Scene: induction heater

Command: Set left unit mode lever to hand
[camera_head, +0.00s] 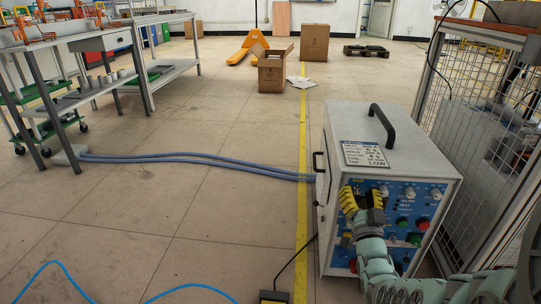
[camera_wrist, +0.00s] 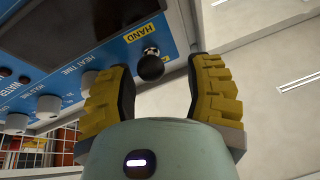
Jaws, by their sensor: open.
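The induction heater unit (camera_head: 320,130) is a grey box with a blue front panel, standing on the floor at right in the head view. My gripper (camera_head: 362,193) is at the upper left of that panel and covers part of it. In the wrist view, the mode lever (camera_wrist: 150,66) is a short stem with a black ball tip, beside a yellow HAND label (camera_wrist: 147,29). My gripper (camera_wrist: 164,66) is open, with its yellow-padded fingers on either side of the ball. The ball appears nearer the left finger; contact cannot be told. Other lever markings are not visible.
Knobs and buttons (camera_head: 422,223) crowd the panel beside my gripper. A black handle (camera_head: 382,125) rises from the unit's top. A wire-mesh fence (camera_head: 480,70) stands close at right. Grey-blue hoses (camera_head: 220,162) run left over open floor. Cardboard boxes (camera_head: 272,76) stand farther back.

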